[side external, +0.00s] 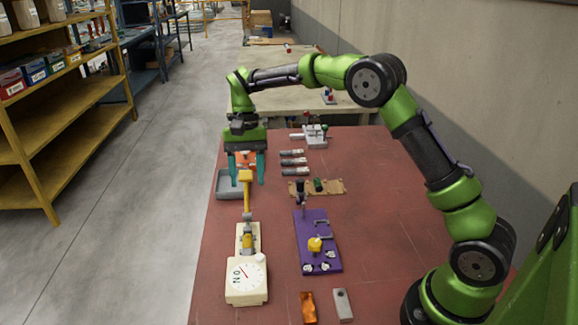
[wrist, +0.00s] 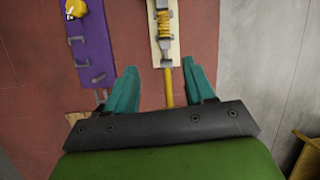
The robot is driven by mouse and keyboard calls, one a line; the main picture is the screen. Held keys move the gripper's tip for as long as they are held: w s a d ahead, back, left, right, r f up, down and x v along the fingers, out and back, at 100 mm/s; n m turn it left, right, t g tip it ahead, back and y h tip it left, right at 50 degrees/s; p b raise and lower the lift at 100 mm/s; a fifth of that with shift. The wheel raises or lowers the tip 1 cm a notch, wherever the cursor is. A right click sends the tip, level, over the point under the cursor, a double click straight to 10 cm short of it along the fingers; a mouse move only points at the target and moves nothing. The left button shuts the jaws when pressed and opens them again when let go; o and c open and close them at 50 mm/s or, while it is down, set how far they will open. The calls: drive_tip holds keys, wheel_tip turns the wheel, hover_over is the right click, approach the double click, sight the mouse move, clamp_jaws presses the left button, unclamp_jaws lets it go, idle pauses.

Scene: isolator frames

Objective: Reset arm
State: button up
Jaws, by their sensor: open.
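My gripper (side external: 246,168) has teal fingers spread apart with nothing held between them. It hangs above the far left part of the red table (side external: 385,225), pointing down. The wrist view also shows the two open fingers (wrist: 165,92).
A purple board (side external: 317,240) with a yellow knob and hooks stands right of the dial device. A grey tray (side external: 228,185) lies behind the lever. Several dark-and-light bars (side external: 293,161), a brown board (side external: 318,187), an orange piece (side external: 308,307) and a grey piece (side external: 343,305) lie around. The table's right side is mostly clear.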

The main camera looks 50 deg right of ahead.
drive_tip(key=s+r+n+t, duration=0.2)
drive_tip(key=s+r+t, duration=0.3)
drive_tip(key=s, duration=0.7)
drive_tip(key=s+d+r+n+t, duration=0.1)
drive_tip(key=s+r+t, duration=0.3)
drive_tip(key=s, duration=0.8)
drive_tip(key=shift+s+r+n+t+h, duration=0.25)
drive_tip(key=shift+r+n+t+h, duration=0.05)
drive_tip(key=shift+r+n+t, duration=0.1)
